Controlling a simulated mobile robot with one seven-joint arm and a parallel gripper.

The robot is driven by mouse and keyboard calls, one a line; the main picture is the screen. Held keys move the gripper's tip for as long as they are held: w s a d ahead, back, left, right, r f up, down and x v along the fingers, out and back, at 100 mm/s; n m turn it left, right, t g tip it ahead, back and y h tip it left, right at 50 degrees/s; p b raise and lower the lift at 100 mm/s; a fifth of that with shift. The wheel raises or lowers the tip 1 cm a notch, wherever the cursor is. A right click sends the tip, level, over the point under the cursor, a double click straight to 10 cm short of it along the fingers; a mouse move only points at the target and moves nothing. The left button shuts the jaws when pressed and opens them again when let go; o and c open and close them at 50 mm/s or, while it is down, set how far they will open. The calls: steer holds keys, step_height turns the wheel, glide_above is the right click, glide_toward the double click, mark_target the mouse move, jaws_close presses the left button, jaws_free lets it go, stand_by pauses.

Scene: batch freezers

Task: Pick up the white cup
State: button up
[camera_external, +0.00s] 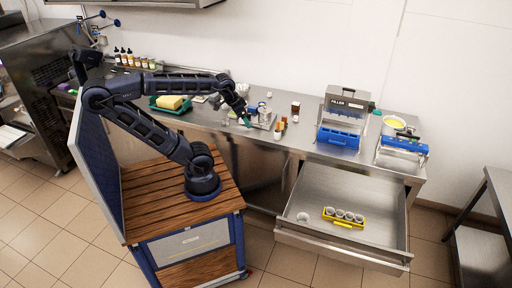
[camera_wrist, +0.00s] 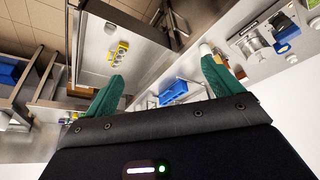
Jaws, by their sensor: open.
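A single white cup (camera_external: 303,217) stands alone at the left of the open metal drawer (camera_external: 375,255). Several similar white cups sit in a yellow holder (camera_external: 345,224) to its right. In the wrist view, the lone cup (camera_wrist: 110,28) and the yellow holder (camera_wrist: 122,46) show small and far off, between and beyond my fingers. My gripper (camera_external: 247,121) is over the counter among small items, above and behind the drawer, well apart from the cup. Its teal fingers (camera_wrist: 160,84) are spread wide with nothing between them.
The steel counter (camera_external: 300,148) holds a filler machine (camera_external: 347,100), a blue tray (camera_external: 338,139), a yellow-filled bowl (camera_external: 395,123) and small bottles (camera_external: 295,110) near my gripper. A green tray with a yellow block (camera_external: 170,102) is at left. Much of the drawer floor is bare.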

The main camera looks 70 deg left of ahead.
steer(key=w+a+r+n+g, duration=0.2)
steer(key=w+a+n, duration=0.8)
steer(key=w+a, duration=0.85)
steer(key=n+g, duration=0.3)
steer(key=n, duration=0.9)
glide_above(226, 104)
steer(key=a, duration=0.3)
steer(key=f, duration=1.7)
steer(key=shift+w+f, duration=0.3)
steer(key=shift+w, duration=0.05)
steer(key=shift+s+a+f, duration=0.15)
steer(key=shift+a+f, duration=0.05)
steer(key=shift+f, duration=0.3)
steer(key=f, duration=1)
steer(key=shift+w+d, duration=0.2)
